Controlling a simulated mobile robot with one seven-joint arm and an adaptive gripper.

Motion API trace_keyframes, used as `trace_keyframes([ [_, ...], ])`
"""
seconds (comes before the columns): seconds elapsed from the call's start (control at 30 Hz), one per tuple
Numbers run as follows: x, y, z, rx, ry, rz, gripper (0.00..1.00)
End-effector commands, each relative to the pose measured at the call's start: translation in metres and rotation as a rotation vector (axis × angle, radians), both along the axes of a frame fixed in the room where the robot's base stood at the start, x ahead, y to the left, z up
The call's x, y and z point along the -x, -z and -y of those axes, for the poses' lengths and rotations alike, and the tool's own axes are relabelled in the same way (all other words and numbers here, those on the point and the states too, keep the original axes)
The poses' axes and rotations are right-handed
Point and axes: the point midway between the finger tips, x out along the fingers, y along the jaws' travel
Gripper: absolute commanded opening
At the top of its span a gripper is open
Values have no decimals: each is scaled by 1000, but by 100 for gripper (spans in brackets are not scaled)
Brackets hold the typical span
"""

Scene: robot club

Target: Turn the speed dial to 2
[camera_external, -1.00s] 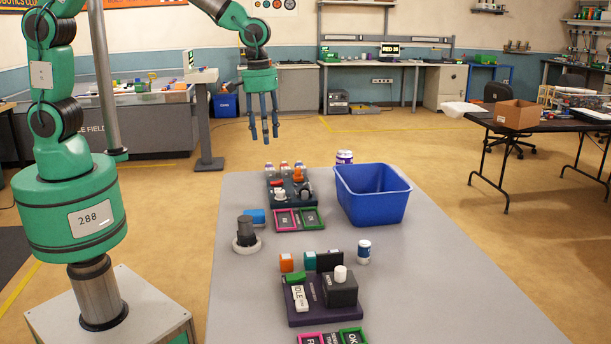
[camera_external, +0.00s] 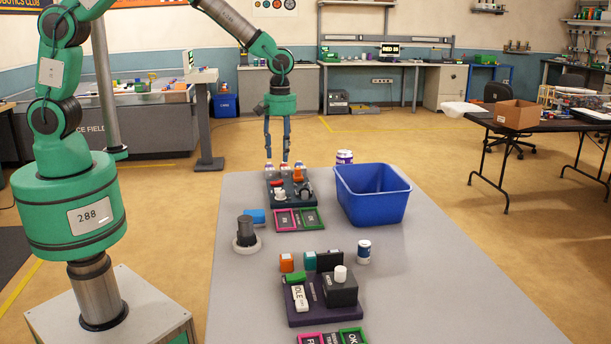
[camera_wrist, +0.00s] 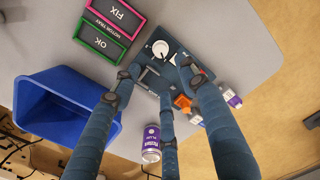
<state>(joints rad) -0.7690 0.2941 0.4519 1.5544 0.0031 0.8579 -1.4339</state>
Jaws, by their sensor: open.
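The far dark control board (camera_external: 272,197) lies on the grey table and also shows in the wrist view (camera_wrist: 200,70). It carries a round white dial (camera_wrist: 160,48), a second white-topped round part beside it, and an orange part (camera_external: 298,174). I cannot read any speed label or dial setting. My gripper (camera_external: 277,158) points down above the far end of this board, its blue fingers spread and empty. In the wrist view my gripper (camera_wrist: 161,77) spans part of the board, and its fingers hide some of it. Contact is not clear.
A blue bin (camera_external: 372,210) stands right of the board, with a purple-and-white can (camera_external: 344,157) behind it. FIX and OK trays (camera_external: 297,219) adjoin the board's near side. A second board (camera_external: 312,319) with a white-knobbed box (camera_external: 341,289) lies nearer. The right front table is clear.

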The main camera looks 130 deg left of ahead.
Motion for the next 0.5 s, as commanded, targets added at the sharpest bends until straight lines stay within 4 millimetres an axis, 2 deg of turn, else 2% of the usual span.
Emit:
trace_keyframes([
  [0.27,1,24,1,2,0,-2,43],
  [0.5,2,60,1,1,0,-2,43],
])
